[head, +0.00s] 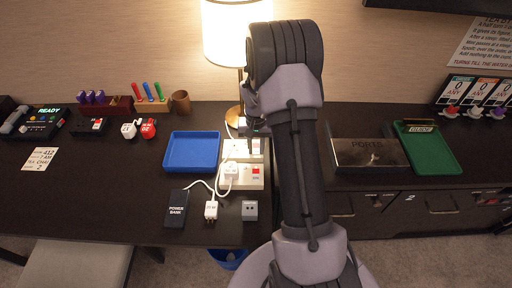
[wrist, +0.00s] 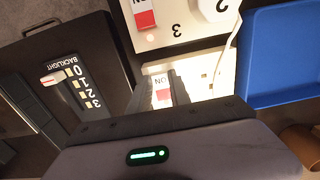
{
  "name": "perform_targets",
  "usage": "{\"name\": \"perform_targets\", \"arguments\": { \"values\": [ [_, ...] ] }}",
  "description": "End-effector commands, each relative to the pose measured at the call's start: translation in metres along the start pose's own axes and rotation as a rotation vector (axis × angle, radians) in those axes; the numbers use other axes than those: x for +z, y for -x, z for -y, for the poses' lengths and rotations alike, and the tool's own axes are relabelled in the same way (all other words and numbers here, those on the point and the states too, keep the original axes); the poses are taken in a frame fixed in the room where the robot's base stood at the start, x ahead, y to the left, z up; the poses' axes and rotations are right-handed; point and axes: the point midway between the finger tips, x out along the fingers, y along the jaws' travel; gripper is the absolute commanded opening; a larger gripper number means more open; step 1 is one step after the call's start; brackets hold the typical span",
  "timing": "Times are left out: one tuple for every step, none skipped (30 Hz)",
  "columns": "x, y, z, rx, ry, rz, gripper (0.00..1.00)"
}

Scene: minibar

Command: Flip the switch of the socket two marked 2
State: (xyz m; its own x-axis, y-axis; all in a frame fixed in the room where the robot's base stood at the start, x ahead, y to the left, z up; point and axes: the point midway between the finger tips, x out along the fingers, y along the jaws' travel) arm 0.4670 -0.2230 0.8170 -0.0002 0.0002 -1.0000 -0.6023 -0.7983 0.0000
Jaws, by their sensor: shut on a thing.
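A white socket strip (head: 240,184) lies on the dark counter, with a red-and-white switch (head: 256,171) at its right side. In the wrist view a similar switch (wrist: 143,17) shows at the top, near printed digits 3 and 2 that appear upside down. A second switch (wrist: 163,96), white and red with upside-down lettering, sits on a lit white panel between my fingers. My gripper (wrist: 166,86) is shut on this second switch, pointing down at the panel. The number belonging to this switch is hidden.
A blue tray (head: 192,151) lies left of the strip, with a power bank (head: 177,208) and white cables nearby. A lamp (head: 237,35) stands behind. A dark BACKLIGHT dial panel (wrist: 75,82) is close beside my gripper. The counter's left front is clear.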

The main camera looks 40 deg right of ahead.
Motion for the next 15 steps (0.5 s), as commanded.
{"name": "perform_targets", "arguments": {
  "values": [
    [-0.0003, 0.0015, -0.0001, 0.000, -0.001, 0.008, 0.00],
    [-0.0005, 0.0029, -0.0003, 0.001, -0.001, 0.021, 0.00],
    [-0.0017, 0.0057, -0.0003, 0.001, -0.001, 0.044, 0.00],
    [-0.0024, 0.0075, -0.0004, 0.002, -0.002, 0.067, 0.00],
    [-0.0031, 0.0089, -0.0004, 0.002, -0.001, 0.092, 0.00],
    [-0.0045, 0.0101, -0.0004, 0.002, -0.001, 0.126, 0.00],
    [-0.0052, 0.0100, -0.0003, 0.002, -0.001, 0.153, 0.00],
    [-0.0060, 0.0090, -0.0002, 0.001, 0.000, 0.176, 0.00],
    [-0.0066, 0.0079, -0.0002, 0.002, -0.001, 0.203, 0.00],
    [-0.0071, 0.0072, -0.0002, 0.002, 0.000, 0.220, 0.00],
    [-0.0075, 0.0067, -0.0001, 0.001, 0.000, 0.233, 0.00],
    [-0.0078, 0.0058, 0.0000, 0.000, -0.001, 0.247, 0.00],
    [-0.0077, 0.0051, 0.0001, 0.000, 0.000, 0.254, 0.00],
    [-0.0081, 0.0048, 0.0001, 0.000, 0.000, 0.257, 0.00],
    [-0.0080, 0.0042, 0.0001, 0.000, 0.000, 0.261, 0.00]
  ]
}}
